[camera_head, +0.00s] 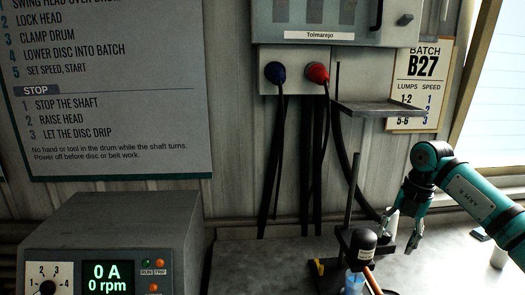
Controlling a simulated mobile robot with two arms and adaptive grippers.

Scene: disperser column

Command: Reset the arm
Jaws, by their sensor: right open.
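My right arm comes in from the right edge, teal with dark joints. Its gripper (400,240) points down, open, over the bench behind and right of the small disperser. A small pale object shows between or behind the fingers; I cannot tell which. The disperser has a dark head (361,240) with a pale label, a thin upright column (351,195) and a clear bluish vessel (354,282) below the head. My left gripper is not in view.
A grey control box (120,232) stands front left, its display reading 0 A and 0 rpm. A shelf (378,108) juts from the wall above the bench. Cables (305,160) hang from blue and red plugs. A pale cup (499,254) stands at right. The bench (255,265) is clear left of the disperser.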

